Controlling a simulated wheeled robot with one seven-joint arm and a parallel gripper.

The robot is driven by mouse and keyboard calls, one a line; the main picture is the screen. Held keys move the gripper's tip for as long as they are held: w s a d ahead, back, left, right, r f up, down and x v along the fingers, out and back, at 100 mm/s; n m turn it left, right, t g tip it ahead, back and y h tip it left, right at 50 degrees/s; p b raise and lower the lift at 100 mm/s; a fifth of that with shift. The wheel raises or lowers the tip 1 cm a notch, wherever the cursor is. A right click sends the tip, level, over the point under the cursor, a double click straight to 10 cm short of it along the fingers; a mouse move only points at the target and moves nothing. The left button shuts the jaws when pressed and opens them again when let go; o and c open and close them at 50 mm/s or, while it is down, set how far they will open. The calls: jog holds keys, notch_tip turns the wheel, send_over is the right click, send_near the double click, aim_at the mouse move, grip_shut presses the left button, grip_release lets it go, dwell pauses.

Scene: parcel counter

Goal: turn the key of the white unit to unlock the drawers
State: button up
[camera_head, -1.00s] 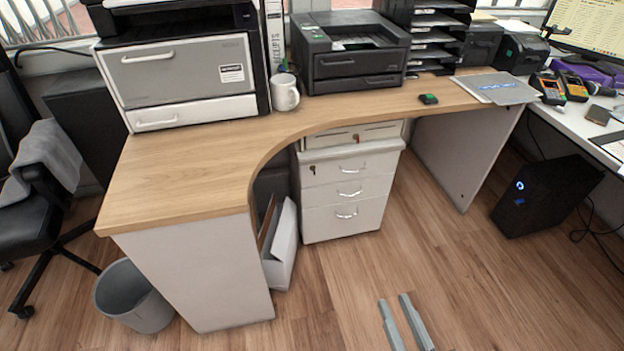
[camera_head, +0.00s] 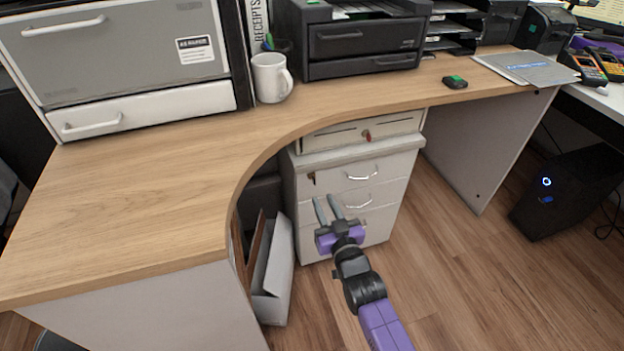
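The white drawer unit (camera_head: 345,165) stands under the curved wooden desk, its several drawers shut. A small dark key (camera_head: 311,176) shows at the upper left of its top drawer front. My gripper (camera_head: 325,199) is in front of the unit, below the key. Its two grey fingers point up toward the drawer fronts and stand apart with nothing between them. The fingers and purple body hide part of the lower drawers. I cannot tell how far the fingertips are from the front.
A shallow white box (camera_head: 390,127) with a reddish key (camera_head: 367,135) sits on the unit, under the desk top (camera_head: 150,190). A white file holder (camera_head: 275,270) stands at the unit's left. A black computer tower (camera_head: 570,195) is at right. Floor between is clear.

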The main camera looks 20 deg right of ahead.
aim_at(314, 181)
jog(key=w+b, duration=0.2)
jog(key=w, duration=0.5)
jog(key=shift+w+b, duration=0.25)
jog(key=shift+b, duration=0.05)
grip_shut()
dwell(1.2)
